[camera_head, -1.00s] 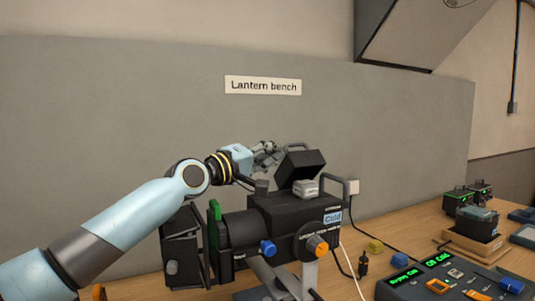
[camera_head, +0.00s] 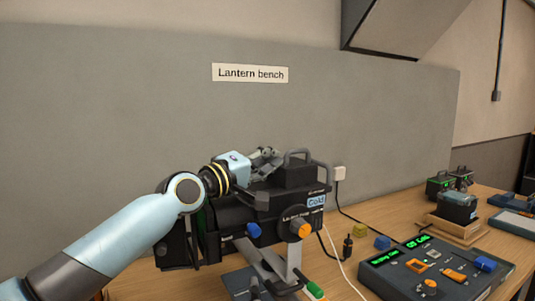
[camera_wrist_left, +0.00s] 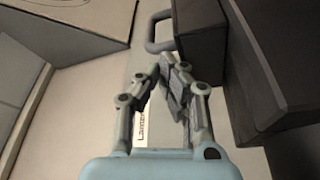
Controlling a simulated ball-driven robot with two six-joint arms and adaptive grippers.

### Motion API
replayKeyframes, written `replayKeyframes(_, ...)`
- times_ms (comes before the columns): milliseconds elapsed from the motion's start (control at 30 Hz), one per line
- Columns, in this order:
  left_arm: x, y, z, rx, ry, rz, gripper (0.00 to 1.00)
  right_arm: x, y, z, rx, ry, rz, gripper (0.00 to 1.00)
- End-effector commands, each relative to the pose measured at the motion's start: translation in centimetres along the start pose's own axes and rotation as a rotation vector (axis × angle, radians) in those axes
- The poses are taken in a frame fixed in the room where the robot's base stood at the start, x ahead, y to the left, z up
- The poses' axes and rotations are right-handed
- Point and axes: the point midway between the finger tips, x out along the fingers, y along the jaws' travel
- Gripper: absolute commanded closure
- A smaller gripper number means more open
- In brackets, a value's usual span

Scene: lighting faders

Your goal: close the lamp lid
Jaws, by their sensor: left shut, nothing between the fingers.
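The black lantern (camera_head: 235,217) with a "Cold" label stands on the bench. Its lamp lid (camera_head: 296,176), a black box-shaped cover, sits down level on top of the housing, and no gap shows under it from here. My left gripper (camera_head: 272,155) is shut and empty, just behind and left of the lid. In the left wrist view the shut fingers (camera_wrist_left: 172,75) are beside a dark box-like part (camera_wrist_left: 203,35); I cannot tell whether they touch it. The silver block seen earlier under the lid is now hidden. My right gripper is not in view.
A grey handle (camera_head: 299,156) rises by the lid. Blue (camera_head: 254,230) and orange (camera_head: 300,230) knobs are on the lantern's side. The grey panel is behind.

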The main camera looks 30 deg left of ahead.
Motion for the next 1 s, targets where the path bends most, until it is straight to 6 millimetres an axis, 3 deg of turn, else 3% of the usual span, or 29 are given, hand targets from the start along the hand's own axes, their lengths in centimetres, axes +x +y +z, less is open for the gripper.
replayKeyframes(200, -0.1, -0.2, 0.4, -0.003, -0.001, 0.001, 1.00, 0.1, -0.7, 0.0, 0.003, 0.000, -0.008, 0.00)
replayKeyframes(733, -0.1, -0.1, 0.3, -0.002, 0.000, 0.000, 1.00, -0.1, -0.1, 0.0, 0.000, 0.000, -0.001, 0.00)
replayKeyframes(867, 0.4, 1.1, -0.2, -0.002, 0.001, 0.001, 1.00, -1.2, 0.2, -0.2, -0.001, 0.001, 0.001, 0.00)
replayKeyframes(1000, 1.3, 3.8, -1.2, -0.001, 0.004, 0.004, 1.00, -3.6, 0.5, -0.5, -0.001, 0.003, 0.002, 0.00)
